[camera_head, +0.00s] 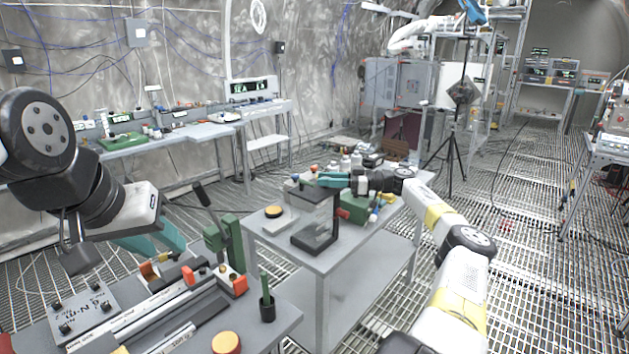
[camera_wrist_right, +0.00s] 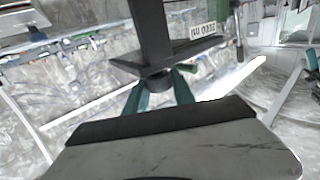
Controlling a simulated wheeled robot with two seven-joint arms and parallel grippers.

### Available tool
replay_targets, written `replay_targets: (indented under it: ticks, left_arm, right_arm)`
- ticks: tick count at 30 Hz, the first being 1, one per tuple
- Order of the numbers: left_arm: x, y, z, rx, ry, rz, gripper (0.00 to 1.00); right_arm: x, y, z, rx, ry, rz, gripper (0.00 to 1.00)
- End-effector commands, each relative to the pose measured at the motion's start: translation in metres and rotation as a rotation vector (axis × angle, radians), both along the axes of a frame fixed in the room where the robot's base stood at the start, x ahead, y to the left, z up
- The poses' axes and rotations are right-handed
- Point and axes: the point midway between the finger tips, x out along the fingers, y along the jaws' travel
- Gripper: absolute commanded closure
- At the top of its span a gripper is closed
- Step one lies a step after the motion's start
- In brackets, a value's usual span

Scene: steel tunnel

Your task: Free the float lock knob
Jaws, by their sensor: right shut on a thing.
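My right gripper (camera_head: 330,180) reaches over the small grey table with its teal fingers at the top of a dark stand (camera_head: 316,238). A white label (camera_wrist_right: 196,29) with dark lettering is beside the black post (camera_wrist_right: 151,28). My left gripper (camera_head: 155,243) is open and empty above the near bench, well apart from the stand.
The grey table (camera_head: 330,258) also carries a yellow-topped round item (camera_head: 273,211) and a green box (camera_head: 356,206). The near bench holds a rail fixture, a green lever press (camera_head: 225,242) and a dark cup (camera_head: 267,309). Grated floor is open to the right.

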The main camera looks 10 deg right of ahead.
Motion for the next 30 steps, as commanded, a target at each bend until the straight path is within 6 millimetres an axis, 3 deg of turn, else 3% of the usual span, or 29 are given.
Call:
replay_targets:
  ticks: [12, 30]
  left_arm:
    - [0.0, 0.0, 0.0, 0.0, 0.0, 0.0, 0.64]
    - [0.0, 0.0, 0.0, 0.0, 0.0, 0.0, 0.64]
  right_arm:
    - [0.0014, 0.0006, 0.0007, -0.001, -0.001, 0.122, 1.0]
    - [0.0009, 0.0005, 0.0, -0.001, 0.001, 0.152, 1.0]
